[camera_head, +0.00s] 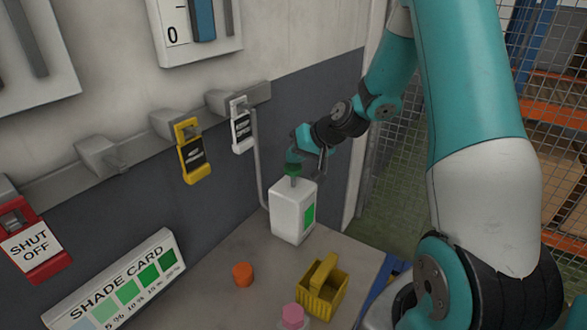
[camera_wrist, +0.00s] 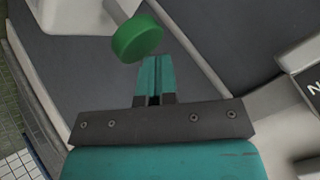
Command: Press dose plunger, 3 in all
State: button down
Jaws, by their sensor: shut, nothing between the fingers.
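A white dispenser bottle (camera_head: 292,212) with a green label stands upright on the bench against the wall. Its green plunger cap (camera_head: 292,170) sits on a short pale stem at the top. My gripper (camera_head: 296,160) is at the plunger's top in the head view, and its fingertips are hard to make out there. In the wrist view, my gripper (camera_wrist: 150,62) shows its two teal fingers closed together and empty. The round green cap (camera_wrist: 137,38) is just beyond the fingertips. I cannot tell whether they touch it.
An orange cap (camera_head: 243,274), a pink-topped bottle (camera_head: 292,317) and a yellow handled basket (camera_head: 323,288) are on the bench. A shade card (camera_head: 125,284) leans at the left. Wall hooks hold yellow (camera_head: 194,158), white (camera_head: 241,131) and red (camera_head: 32,245) tags. Mesh fencing is at the right.

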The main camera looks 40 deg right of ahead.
aim_at(295, 166)
jog(key=shift+f+b, duration=1.2)
jog(key=shift+f, duration=0.1)
dwell(1.1)
dwell(0.3)
jog(key=shift+r+p, duration=1.2)
jog(key=shift+r, duration=0.55)
jog(key=shift+r, duration=0.1)
jog(key=shift+r+p, duration=1.8)
jog(key=shift+r, duration=0.65)
jog(key=shift+r, duration=0.1)
notch_tip(295, 166, up, 4)
jog(key=p, duration=0.7)
